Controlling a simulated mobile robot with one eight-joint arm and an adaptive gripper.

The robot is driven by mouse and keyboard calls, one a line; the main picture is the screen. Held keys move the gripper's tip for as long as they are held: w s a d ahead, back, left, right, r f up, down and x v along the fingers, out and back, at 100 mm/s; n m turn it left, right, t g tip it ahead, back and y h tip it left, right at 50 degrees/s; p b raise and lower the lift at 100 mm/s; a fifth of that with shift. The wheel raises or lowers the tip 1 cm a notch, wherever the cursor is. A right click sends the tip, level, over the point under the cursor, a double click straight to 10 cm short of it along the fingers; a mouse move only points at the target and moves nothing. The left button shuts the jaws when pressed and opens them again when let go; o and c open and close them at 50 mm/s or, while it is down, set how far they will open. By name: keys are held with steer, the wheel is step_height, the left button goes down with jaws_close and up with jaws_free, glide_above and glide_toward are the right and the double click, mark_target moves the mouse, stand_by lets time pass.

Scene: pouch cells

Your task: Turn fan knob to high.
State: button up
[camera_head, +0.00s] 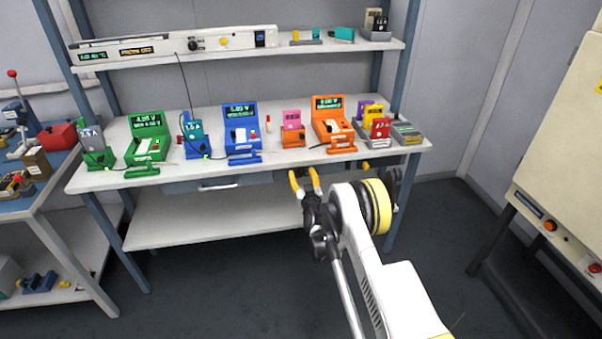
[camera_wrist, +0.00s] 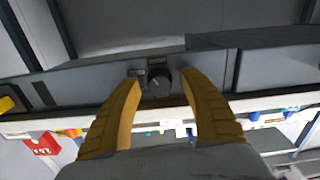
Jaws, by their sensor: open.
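A dark round knob (camera_wrist: 160,80) with a light pointer mark sits on a grey panel (camera_wrist: 85,80) in the wrist view. Its label is too small to read. My gripper (camera_wrist: 160,88) is open, with one yellow finger on each side of the knob in that view. I see no clear contact. In the head view my gripper (camera_head: 304,180) is just below the front edge of the workbench (camera_head: 330,162), and the knob cannot be made out there. The wrist view appears upside down, with the bench edge below the panel.
Green (camera_head: 148,140), blue (camera_head: 241,130) and orange (camera_head: 332,122) testers stand on the bench. A drawer handle (camera_head: 218,186) shows left of my gripper. A white strip with controls (camera_head: 175,46) lies on the upper shelf. The lower shelf (camera_head: 200,218) is mostly bare.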

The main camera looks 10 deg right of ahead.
steer(key=shift+s, duration=0.1)
jaws_close()
steer(key=shift+m, duration=3)
jaws_free()
